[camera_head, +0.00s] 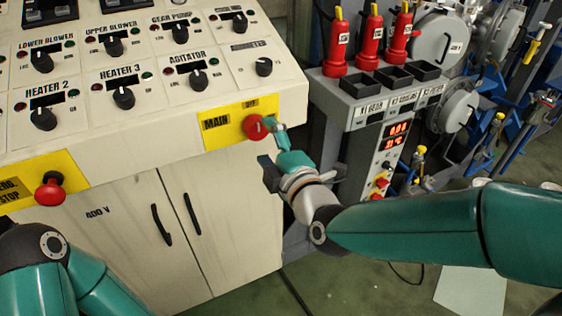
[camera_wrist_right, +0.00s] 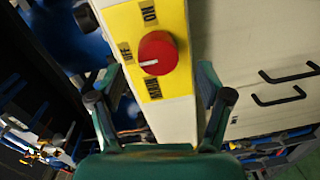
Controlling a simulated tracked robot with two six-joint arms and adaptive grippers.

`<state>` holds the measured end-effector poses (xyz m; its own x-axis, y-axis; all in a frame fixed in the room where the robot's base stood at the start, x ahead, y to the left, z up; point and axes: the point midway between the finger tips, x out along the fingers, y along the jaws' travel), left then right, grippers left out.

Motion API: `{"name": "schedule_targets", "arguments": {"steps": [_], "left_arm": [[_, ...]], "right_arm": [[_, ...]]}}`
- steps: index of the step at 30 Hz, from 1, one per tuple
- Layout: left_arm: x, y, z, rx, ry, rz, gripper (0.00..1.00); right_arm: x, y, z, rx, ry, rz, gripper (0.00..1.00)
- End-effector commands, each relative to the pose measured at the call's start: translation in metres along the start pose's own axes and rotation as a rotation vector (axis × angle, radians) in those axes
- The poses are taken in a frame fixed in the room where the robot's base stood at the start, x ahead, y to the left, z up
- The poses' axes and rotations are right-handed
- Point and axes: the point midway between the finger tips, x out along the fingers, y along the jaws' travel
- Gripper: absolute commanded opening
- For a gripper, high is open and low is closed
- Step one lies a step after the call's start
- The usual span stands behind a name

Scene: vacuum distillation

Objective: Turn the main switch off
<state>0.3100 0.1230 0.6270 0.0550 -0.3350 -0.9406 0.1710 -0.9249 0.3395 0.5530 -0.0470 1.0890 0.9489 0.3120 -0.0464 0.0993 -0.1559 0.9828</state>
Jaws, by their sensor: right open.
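The main switch (camera_head: 255,127) is a round red knob on a yellow plate marked MAIN, at the cabinet's right front. It shows close up in the right wrist view (camera_wrist_right: 157,53), where its white mark points left, towards the side with the OFF label; the ON label is above it. My right gripper (camera_head: 272,147) is at the panel front, just right of and below the knob. In the wrist view its fingers are open with nothing held between them, and the knob lies ahead of the gap. Contact with the knob cannot be told. My left gripper is out of view.
A red emergency stop button (camera_head: 50,190) sits at the lower left of the panel. The panel top carries several black knobs. Cabinet doors with black handles (camera_head: 161,225) lie below. A grey unit with red bottles (camera_head: 368,42) stands at the right.

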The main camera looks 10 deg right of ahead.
Motion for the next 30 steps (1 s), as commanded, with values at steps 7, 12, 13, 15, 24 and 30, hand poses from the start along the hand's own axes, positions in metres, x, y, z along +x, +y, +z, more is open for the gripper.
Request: {"name": "schedule_targets", "arguments": {"steps": [7, 12, 13, 15, 24, 30], "left_arm": [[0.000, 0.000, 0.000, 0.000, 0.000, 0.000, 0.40], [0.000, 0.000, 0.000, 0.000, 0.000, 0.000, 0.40], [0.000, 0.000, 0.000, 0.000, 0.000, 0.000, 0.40], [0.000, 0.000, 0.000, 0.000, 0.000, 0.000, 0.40], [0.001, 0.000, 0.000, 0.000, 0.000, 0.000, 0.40], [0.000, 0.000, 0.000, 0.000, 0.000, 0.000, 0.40]], "right_arm": [[-0.050, -0.001, 0.000, 0.000, 0.001, -0.001, 0.78], [-0.069, -0.001, -0.001, -0.001, 0.002, -0.001, 0.78], [-0.071, -0.002, -0.001, -0.001, 0.002, -0.002, 0.78], [-0.073, -0.002, -0.001, 0.000, 0.002, -0.001, 0.78], [-0.074, -0.002, -0.001, -0.001, 0.001, -0.002, 0.78], [-0.073, -0.002, 0.002, 0.000, -0.004, -0.003, 0.78]]}}
